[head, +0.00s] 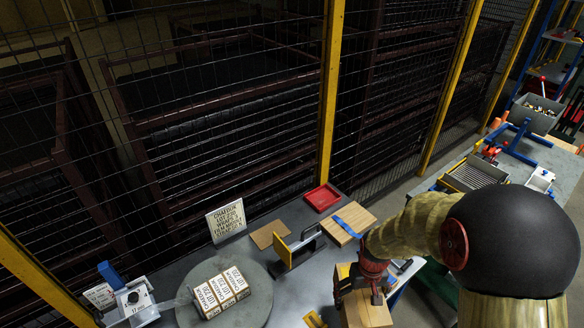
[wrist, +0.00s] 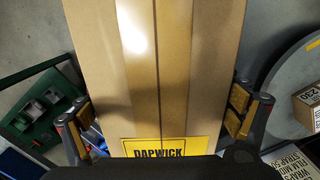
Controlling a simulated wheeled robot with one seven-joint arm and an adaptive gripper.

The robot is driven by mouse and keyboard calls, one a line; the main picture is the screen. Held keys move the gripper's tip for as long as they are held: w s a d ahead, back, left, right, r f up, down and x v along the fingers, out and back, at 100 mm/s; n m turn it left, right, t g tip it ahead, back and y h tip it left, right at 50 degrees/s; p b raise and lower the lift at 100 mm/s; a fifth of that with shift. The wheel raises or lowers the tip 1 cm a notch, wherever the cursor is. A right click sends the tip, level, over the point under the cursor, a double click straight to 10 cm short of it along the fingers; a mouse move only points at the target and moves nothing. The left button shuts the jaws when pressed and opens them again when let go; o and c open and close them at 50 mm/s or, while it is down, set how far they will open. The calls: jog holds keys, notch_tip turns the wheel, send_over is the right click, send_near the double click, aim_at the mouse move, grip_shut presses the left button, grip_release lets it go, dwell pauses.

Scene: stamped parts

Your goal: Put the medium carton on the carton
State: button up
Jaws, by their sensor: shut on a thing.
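A brown cardboard carton, apparently the medium carton (wrist: 185,60), fills the middle of the wrist view, with a tape strip and a yellow DAPWICK label. My gripper (wrist: 158,112) is shut on it, one finger on each side. In the head view my gripper (head: 364,284) is at the lower right, and the held carton (head: 366,313) shows partly below it. Another carton (head: 221,291) with white printed labels sits on the grey round plate (head: 258,313), left of my gripper. Part of this carton (wrist: 308,106) shows at the right in the wrist view.
A printed sign (head: 226,221) stands behind the plate. A yellow-faced stand (head: 292,252), a wooden board with a blue strap (head: 350,223) and a red tray (head: 322,198) lie farther back. A small white device (head: 135,299) is at the left. Wire fencing runs behind the table.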

jog(key=w+a+f+b, duration=0.1)
jog(key=w+f+b, duration=0.2)
jog(key=w, duration=0.8)
jog(key=shift+w+f+m+b, duration=0.4)
jog(key=shift+b, duration=0.4)
jog(key=shift+a, duration=0.1)
